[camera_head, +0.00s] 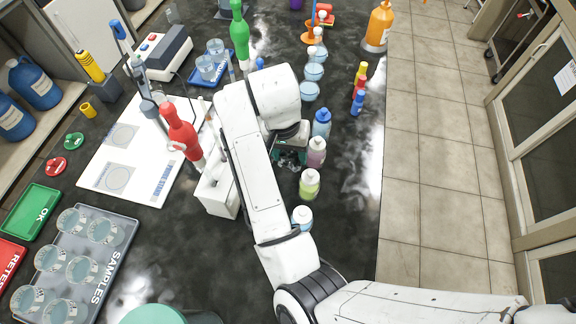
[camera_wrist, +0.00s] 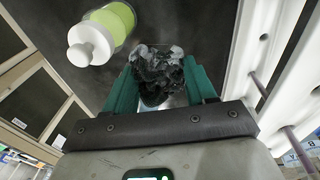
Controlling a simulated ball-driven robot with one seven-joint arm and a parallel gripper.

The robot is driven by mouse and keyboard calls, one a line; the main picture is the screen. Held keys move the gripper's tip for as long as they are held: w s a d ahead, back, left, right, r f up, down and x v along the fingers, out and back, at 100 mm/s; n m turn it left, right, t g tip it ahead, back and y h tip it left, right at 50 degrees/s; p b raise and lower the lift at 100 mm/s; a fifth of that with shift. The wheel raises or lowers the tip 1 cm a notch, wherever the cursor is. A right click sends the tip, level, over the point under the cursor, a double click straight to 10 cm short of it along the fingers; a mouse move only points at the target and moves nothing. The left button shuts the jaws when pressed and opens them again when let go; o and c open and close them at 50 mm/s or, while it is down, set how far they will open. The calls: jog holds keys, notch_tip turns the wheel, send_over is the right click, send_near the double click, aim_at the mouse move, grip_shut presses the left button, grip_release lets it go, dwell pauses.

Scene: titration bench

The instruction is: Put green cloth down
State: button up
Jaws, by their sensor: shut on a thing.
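My gripper (camera_head: 290,146) is low over the dark bench, between a white box and a row of small bottles. In the wrist view my gripper (camera_wrist: 160,80) has its two teal fingers shut on a crumpled cloth (camera_wrist: 157,74). The cloth looks dark grey to black there, not green. In the head view the cloth (camera_head: 291,160) is a small dark bundle, partly hidden by my arm and fingers. I cannot tell whether it touches the bench.
A yellow-green bottle (camera_head: 309,184) with a white cap stands close by, also in the wrist view (camera_wrist: 112,22). A pink bottle (camera_head: 316,153) and blue bottle (camera_head: 321,123) stand beside it. The white box (camera_head: 216,196) is left. Bare bench lies at the right (camera_head: 350,190).

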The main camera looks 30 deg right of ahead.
aim_at(289, 173)
jog(key=shift+f+p, duration=0.35)
jog(key=shift+f, duration=2.55)
jog(key=shift+f, duration=0.1)
jog(key=o, duration=1.1)
